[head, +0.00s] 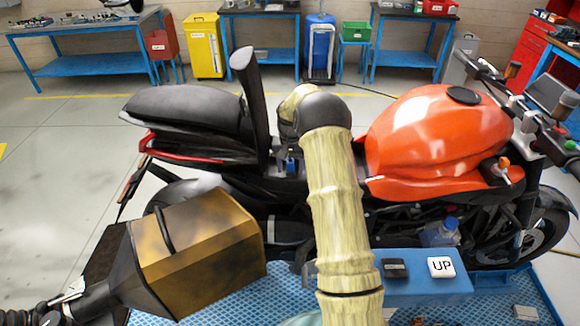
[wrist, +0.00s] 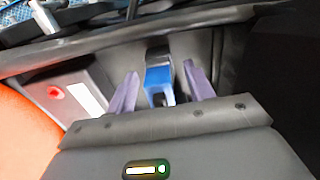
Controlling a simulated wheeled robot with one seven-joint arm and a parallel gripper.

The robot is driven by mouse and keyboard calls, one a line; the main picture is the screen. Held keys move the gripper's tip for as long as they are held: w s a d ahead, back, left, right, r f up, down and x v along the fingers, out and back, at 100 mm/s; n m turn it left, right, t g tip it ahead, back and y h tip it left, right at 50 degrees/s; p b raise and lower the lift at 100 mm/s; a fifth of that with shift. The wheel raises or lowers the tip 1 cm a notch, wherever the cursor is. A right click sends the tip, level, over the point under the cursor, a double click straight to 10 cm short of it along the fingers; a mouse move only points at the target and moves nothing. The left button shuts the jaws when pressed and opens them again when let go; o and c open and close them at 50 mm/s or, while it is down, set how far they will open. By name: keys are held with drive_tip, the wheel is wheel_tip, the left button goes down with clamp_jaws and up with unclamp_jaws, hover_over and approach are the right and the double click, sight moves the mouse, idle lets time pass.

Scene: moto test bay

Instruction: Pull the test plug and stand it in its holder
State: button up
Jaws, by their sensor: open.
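A blue piece that looks like the test plug (wrist: 160,78) stands in a dark recess in the wrist view, with a dark part above it and a forked lower end. My gripper (wrist: 161,69) has its two purple fingers apart, one on each side of the blue piece, with gaps visible on both sides. In the head view a small blue part (head: 291,163) shows under the end of my arm, in the gap between seat and tank; my fingers are mostly hidden there. I cannot make out the plug's holder in either view.
The orange tank (head: 440,135) is right of the gap, and a dark upright panel (head: 254,105) stands on its left by the seat (head: 185,108). A grey box with a red spot (wrist: 75,98) is left of my fingers.

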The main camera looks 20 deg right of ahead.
sight(290, 161)
idle(0.6)
clamp_jaws()
drive_tip(key=shift+r, duration=0.1)
drive_tip(key=shift+r+p, duration=0.1)
drive_tip(key=shift+p, duration=0.25)
drive_tip(key=shift+r+p, duration=2.05)
drive_tip(key=shift+r, duration=0.8)
drive_tip(key=shift+r+p, duration=1.8)
drive_tip(key=shift+r, duration=0.7)
drive_tip(key=shift+f, duration=0.15)
